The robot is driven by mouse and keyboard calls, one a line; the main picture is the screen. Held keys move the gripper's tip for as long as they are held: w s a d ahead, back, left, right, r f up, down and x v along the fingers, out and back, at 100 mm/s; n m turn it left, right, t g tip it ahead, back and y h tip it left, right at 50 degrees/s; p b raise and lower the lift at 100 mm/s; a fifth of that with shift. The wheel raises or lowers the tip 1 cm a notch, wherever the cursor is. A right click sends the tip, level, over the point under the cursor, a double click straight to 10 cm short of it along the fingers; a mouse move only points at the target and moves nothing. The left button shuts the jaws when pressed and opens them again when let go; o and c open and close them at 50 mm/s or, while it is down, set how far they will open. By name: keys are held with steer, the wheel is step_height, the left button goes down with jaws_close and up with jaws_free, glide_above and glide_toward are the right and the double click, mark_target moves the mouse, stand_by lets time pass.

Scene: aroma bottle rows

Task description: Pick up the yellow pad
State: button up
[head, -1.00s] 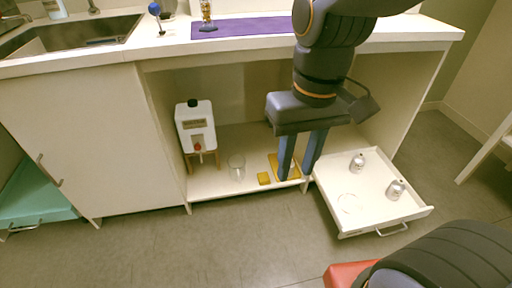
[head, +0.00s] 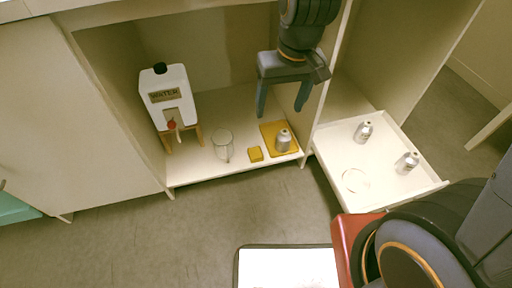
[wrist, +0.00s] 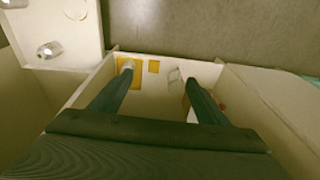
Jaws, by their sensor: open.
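A small yellow square pad (head: 255,154) lies on the cabinet floor near its front edge. It also shows in the wrist view (wrist: 154,66). To its right a larger flat yellow mat (head: 267,130) lies on the floor, with a silver bottle (head: 283,141) upright on it; the mat shows in the wrist view (wrist: 135,84) too. My gripper (head: 281,110) is open and empty, inside the cabinet, above and behind the mat. In the wrist view the small pad appears between the fingers, farther off.
A clear glass (head: 222,146) stands left of the small pad, and a white water dispenser (head: 170,97) farther left. On the right, an open white drawer (head: 385,183) holds two silver bottles (head: 363,132) (head: 407,162) and a clear ring-shaped item (head: 355,181). A cabinet post (head: 325,90) is close to my gripper.

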steer(key=w+a+f+b, duration=0.1)
steer(key=w+f+b, duration=0.15)
steer(key=f, duration=0.45)
steer(key=w+a+f+t+b, duration=0.1)
steer(key=w+f+b, duration=0.1)
steer(key=w+f, duration=0.35)
steer(key=w+a+f+b, duration=0.1)
steer(key=w+f+b, duration=0.15)
steer(key=f, duration=0.55)
steer(key=t+b, duration=0.2)
steer(key=b, duration=0.5)
glide_above(256, 153)
steer(key=s+d, duration=0.1)
steer(key=s, duration=0.1)
steer(key=f, duration=1.9)
steer(key=shift+s+f, duration=0.15)
steer(key=shift+s, duration=0.05)
steer(key=shift+b+x, duration=2.2)
steer(key=shift+x, duration=0.9)
steer(key=shift+s+a, duration=0.15)
steer(key=shift+a, duration=0.05)
steer(key=c, duration=1.1)
steer(key=shift+c, duration=0.2)
step_height(256, 153, up, 10)
steer(key=p, duration=0.5)
steer(key=shift+p, duration=0.35)
